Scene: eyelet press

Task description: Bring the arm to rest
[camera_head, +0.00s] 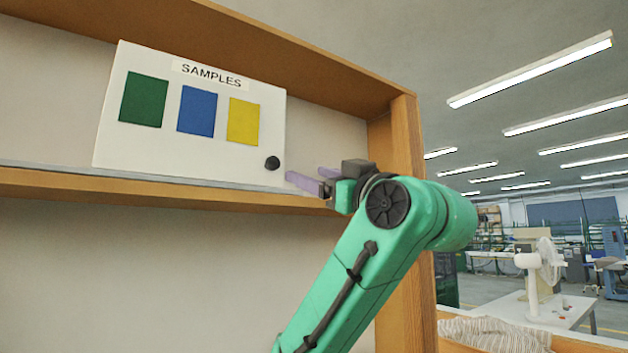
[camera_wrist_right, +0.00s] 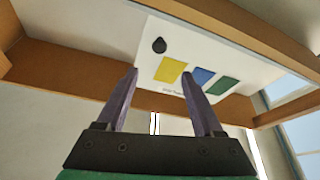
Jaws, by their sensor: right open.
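My right arm (camera_head: 375,265) is green and reaches up from the bottom in the head view. Its gripper (camera_head: 308,178) is raised at shelf height, just right of a white SAMPLES board (camera_head: 150,160). The two purple fingers are apart with nothing between them; they also show in the right wrist view (camera_wrist_right: 160,82). The board bears green, blue and yellow patches and a black knob (camera_head: 272,163) at its lower right. In the right wrist view the knob (camera_wrist_right: 159,45) lies beyond the fingertips, apart from them. My left gripper is not in view.
The board stands on a wooden shelf (camera_head: 110,186) with an upright post (camera_head: 405,140) on the right, close behind my right arm. A white fan (camera_head: 540,265) stands on a table at the right. Striped cloth (camera_head: 490,335) lies at lower right.

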